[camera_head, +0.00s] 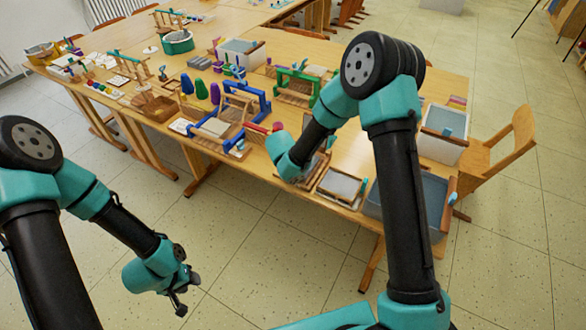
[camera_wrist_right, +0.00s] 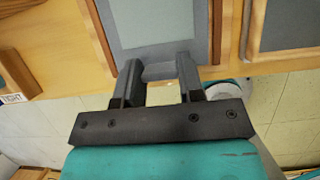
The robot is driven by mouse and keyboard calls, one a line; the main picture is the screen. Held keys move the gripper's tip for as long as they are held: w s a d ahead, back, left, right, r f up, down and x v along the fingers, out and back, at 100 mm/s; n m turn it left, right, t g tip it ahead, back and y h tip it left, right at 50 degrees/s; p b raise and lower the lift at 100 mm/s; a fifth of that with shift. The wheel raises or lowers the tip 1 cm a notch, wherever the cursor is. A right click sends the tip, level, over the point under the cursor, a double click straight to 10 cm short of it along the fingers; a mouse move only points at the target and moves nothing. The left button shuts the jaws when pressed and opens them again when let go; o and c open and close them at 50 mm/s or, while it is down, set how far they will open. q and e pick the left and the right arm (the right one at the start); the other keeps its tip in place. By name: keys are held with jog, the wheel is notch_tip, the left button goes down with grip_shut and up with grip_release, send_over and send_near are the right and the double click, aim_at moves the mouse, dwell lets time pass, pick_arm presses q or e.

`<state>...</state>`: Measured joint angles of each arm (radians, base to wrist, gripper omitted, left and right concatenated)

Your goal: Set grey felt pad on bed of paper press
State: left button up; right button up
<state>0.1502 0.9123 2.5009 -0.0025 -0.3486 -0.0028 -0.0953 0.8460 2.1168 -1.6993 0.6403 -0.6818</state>
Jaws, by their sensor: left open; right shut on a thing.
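In the right wrist view my right gripper (camera_wrist_right: 159,72) is shut on the near edge of a flat grey pad (camera_wrist_right: 150,52), which looks like the felt pad. The pad appears over a wooden frame, with a paler grey rectangle on it; I cannot tell whether it touches the wood. In the head view my right arm hides this gripper and most of the pad. A blue-framed press (camera_head: 258,98) stands left of my right arm, and a green-framed press (camera_head: 281,76) stands behind. My left gripper (camera_head: 187,292) is open and empty, over the floor.
A framed grey tray (camera_head: 327,190) lies right of my right gripper, near the table's front edge. Grey tubs (camera_head: 420,195) stand at the table's right end. A wooden chair (camera_head: 515,150) is at right.

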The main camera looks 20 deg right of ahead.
jog(key=shift+f, duration=0.3)
dwell(0.5)
jog(key=o, duration=1)
jog(key=shift+r, duration=0.1)
jog(key=v, duration=1.7)
jog(key=shift+r, duration=0.1)
